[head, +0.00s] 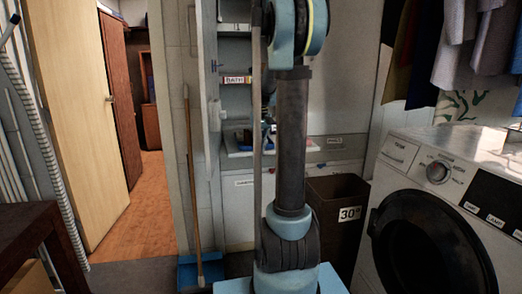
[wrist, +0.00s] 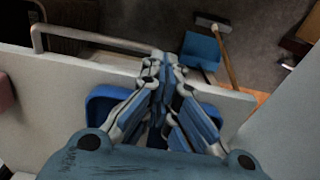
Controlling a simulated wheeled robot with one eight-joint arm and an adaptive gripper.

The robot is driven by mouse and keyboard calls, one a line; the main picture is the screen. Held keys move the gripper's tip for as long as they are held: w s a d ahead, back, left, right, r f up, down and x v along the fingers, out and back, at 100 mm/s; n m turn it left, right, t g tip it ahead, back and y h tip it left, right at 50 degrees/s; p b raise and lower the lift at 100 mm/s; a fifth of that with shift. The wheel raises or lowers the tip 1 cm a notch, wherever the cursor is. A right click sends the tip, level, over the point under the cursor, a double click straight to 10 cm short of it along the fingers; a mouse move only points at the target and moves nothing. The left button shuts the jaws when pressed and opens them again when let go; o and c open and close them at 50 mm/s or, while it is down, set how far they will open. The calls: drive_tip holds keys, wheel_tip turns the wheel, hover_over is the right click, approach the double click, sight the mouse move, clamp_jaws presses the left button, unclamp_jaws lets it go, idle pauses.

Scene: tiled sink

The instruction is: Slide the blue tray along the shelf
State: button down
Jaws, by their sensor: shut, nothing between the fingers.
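In the wrist view a blue tray (wrist: 98,108) shows on both sides of my gripper (wrist: 160,60), beside a long white shelf edge or panel (wrist: 238,103). My gripper is shut with nothing between its fingers. Its fingers reach over the tray and the white edge, and the middle of the tray is hidden behind them. I cannot tell whether the fingers touch the tray. In the head view my arm hides most of the gripper, and a small blue patch (head: 246,138) shows on the pale surface behind it.
A metal rail (wrist: 95,37) runs beyond the white edge. A blue dustpan (wrist: 201,49) lies on the floor, with a broom (wrist: 226,60) beside it. A dark bin (head: 338,228) and a washing machine (head: 435,215) stand to the right. An open doorway (head: 150,190) is at left.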

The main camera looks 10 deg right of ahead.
drive_tip(key=shift+w, duration=0.15)
drive_tip(key=w, duration=1.3)
drive_tip(key=shift+w, duration=0.1)
